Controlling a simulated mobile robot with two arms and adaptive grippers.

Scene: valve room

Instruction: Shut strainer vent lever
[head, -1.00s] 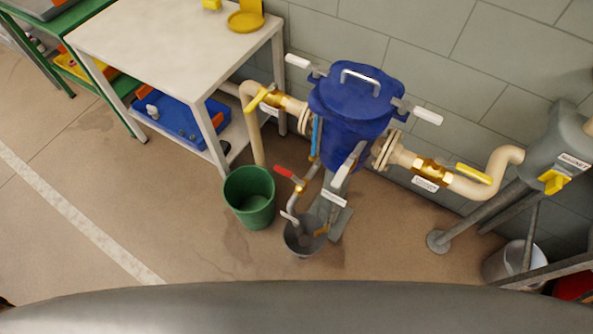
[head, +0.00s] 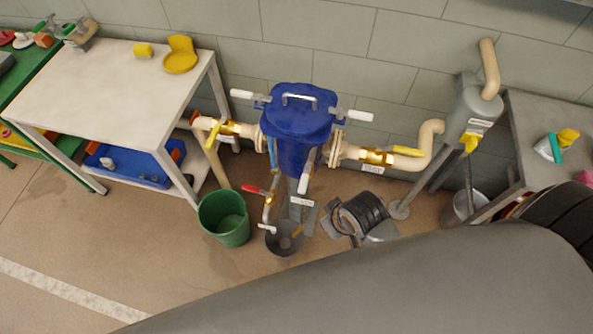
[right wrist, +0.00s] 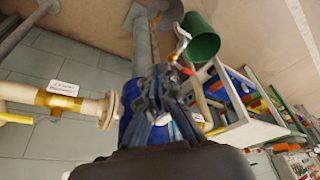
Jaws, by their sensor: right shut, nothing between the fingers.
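The blue strainer (head: 298,130) stands against the wall; its blue body also shows in the right wrist view (right wrist: 128,125). A red-handled lever (head: 254,190) sits on a thin pipe at its lower front, pointing left, across the pipe. I cannot tell if this is the vent lever. Its red handle seems to show beyond my fingers in the right wrist view (right wrist: 186,71). My right gripper (head: 338,230) is right of the strainer's lower part, apart from the red lever. Its dark fingers (right wrist: 160,80) are shut and empty. My left gripper is not in view.
A green bucket (head: 223,218) and a grey bucket (head: 285,240) stand below the strainer. Yellow levers (head: 219,127) (head: 407,151) sit on the side pipes. Floor is clear front left.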

